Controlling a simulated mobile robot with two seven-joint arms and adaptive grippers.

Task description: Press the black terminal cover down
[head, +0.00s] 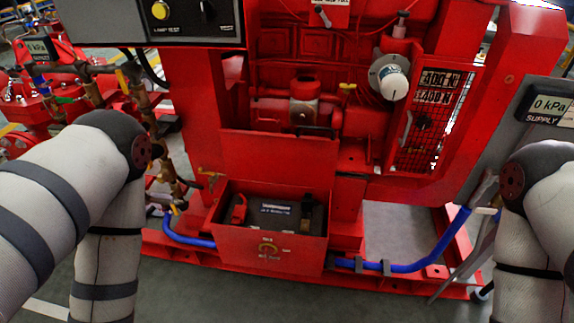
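The black terminal cover (307,212) is at the right end of a dark battery (275,217) in the head view. It looks raised, standing above the battery top, though it is small. A red terminal cover (239,211) is at the battery's left end. The battery sits in an open-topped red box (268,250) low on the pumpset. My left arm is at the left and my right arm at the far right. Both bend down out of the picture, so neither gripper shows. No part of my arms touches the battery box.
The red engine frame (200,125) rises behind the box, with a wire-mesh guard (424,125) at the right. A grey panel (150,20) overhangs at top left. Blue hoses (420,264) run along the base on both sides. The space above and in front of the box is clear.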

